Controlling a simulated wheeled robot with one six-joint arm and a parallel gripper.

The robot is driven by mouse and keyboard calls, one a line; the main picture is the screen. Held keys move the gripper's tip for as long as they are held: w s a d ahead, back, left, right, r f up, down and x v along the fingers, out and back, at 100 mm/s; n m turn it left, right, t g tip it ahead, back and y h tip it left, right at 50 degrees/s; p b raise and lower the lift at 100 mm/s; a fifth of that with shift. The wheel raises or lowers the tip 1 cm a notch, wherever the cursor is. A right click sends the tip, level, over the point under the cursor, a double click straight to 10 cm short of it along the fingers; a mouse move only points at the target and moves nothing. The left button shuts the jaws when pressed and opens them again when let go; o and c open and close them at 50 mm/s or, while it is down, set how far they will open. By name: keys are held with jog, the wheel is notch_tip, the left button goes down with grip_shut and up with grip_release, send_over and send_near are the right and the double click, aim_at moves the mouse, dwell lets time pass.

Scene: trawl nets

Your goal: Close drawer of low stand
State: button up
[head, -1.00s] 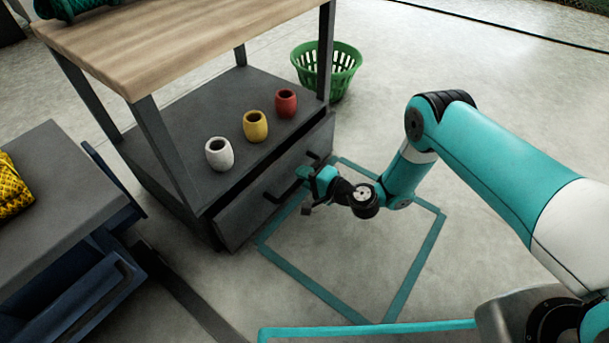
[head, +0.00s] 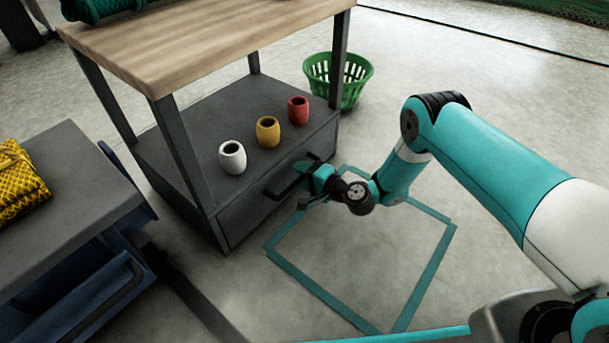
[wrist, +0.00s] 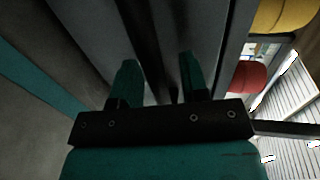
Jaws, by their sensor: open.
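The low stand (head: 190,160) is dark grey with a wooden top. Its drawer (head: 240,215) has a grey front with a dark bar handle (head: 280,185); the front looks flush, or nearly so, with the stand's shelf edge. My gripper (head: 308,172) is at the right part of the drawer front, by the handle. In the wrist view my gripper (wrist: 158,75) has its two teal fingers apart, with the dark handle bar (wrist: 166,45) running between them. I cannot tell whether either finger touches it.
A white pot (head: 232,158), a yellow pot (head: 268,132) and a red pot (head: 298,111) stand on the shelf. A green basket (head: 350,95) is on the floor behind right. A blue cart (head: 80,290) stands at left. The teal-outlined floor (head: 360,250) is clear.

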jog(key=p+v, duration=1.7)
jog(key=p, duration=0.1)
jog(key=shift+s+d, duration=0.1)
